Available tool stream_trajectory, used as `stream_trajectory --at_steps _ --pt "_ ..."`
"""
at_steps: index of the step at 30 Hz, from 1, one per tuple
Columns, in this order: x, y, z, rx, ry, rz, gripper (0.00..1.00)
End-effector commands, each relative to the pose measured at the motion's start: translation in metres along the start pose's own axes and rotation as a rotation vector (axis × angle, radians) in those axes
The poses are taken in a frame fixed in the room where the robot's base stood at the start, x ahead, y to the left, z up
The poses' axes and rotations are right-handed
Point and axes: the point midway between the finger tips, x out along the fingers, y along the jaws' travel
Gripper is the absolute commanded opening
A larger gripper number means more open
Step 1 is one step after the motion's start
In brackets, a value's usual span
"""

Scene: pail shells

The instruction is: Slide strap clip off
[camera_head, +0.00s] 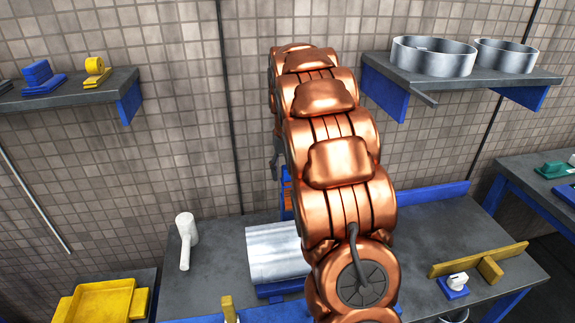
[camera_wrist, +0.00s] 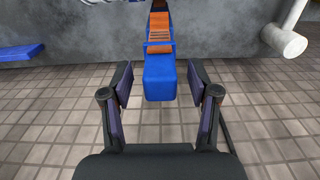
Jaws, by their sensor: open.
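An orange strap (camera_wrist: 158,25) runs down in the wrist view to a blue block-shaped piece (camera_wrist: 160,82), which looks like the strap clip. A thin blue band crosses the strap just above the block. My gripper (camera_wrist: 160,76) is open, with one finger on each side of the blue block and visible gaps between. No contact shows. In the head view, an orange and blue piece (camera_head: 287,195) shows in part beside my copper arm, which hides the rest. A silver curved shell (camera_head: 272,252) lies on the bench, partly hidden by my arm.
A white mallet (camera_head: 185,243) lies left of the shell and shows in the wrist view (camera_wrist: 284,39). A yellow bar (camera_head: 480,261) and a white-topped blue piece (camera_head: 455,285) are on the right. Shelves with metal rings (camera_head: 432,57) overhang the back. A yellow tray (camera_head: 103,300) sits lower left.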

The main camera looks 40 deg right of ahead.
Motion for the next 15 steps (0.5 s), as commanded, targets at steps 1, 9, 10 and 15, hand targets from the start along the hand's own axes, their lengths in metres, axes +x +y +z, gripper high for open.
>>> stream_trajectory --at_steps 1,9,10,15 --pt "0.0003 0.0001 0.0 0.0 0.0 0.0 0.6" --pt "0.0002 0.0 0.0 0.0 0.0 0.0 0.52" --pt "0.0002 0.0 0.0 0.0 0.0 0.0 0.49" --pt "0.0001 0.0 0.0 0.0 0.0 0.0 0.31"
